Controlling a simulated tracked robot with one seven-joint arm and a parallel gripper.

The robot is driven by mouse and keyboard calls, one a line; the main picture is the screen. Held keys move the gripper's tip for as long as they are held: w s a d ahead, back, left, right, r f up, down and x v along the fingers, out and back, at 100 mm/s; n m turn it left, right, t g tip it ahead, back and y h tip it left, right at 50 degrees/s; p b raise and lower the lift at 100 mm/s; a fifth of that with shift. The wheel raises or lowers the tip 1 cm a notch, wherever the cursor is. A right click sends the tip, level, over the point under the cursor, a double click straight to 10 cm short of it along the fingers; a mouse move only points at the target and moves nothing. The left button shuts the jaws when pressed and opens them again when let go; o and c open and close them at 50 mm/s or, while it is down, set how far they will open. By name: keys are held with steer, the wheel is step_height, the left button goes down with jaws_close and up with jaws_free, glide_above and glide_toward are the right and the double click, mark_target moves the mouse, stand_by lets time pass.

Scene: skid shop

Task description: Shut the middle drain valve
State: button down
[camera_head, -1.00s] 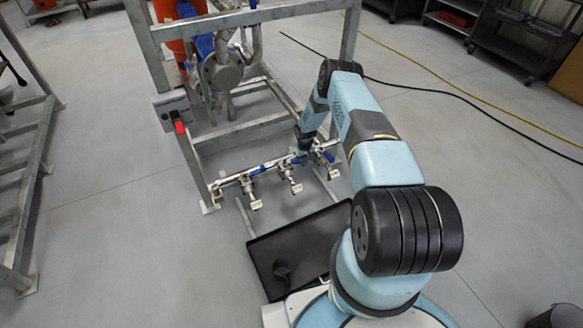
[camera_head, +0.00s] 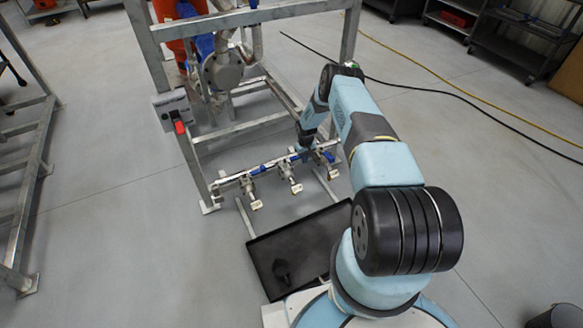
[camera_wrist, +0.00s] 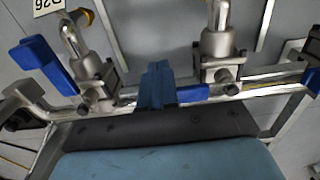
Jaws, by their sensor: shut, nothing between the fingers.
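A pipe manifold with three drain valves runs low across the front of the metal skid in the head view. The middle drain valve (camera_head: 291,183) hangs between the left valve (camera_head: 251,193) and the right valve (camera_head: 329,167). In the wrist view the order appears reversed: the middle valve (camera_wrist: 217,48) is on the right, its blue handle (camera_wrist: 195,93) lying along the pipe. The neighbouring valve (camera_wrist: 84,52) has its blue handle (camera_wrist: 45,62) crosswise. My gripper (camera_wrist: 157,72) is shut and empty, at the pipe beside the middle handle's end. Touching cannot be told.
A black tray (camera_head: 318,228) lies on the floor in front of the manifold. The skid's frame post (camera_head: 153,45) rises behind. A switch box with a red handle (camera_head: 180,127) is on the frame at left. Cables cross the floor at right.

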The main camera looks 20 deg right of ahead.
steer(key=shift+s, duration=0.15)
step_height(320, 180, up, 7)
steer(key=shift+s, duration=0.45)
stand_by(0.9)
steer(key=shift+d, duration=0.1)
steer(key=shift+r, duration=0.1)
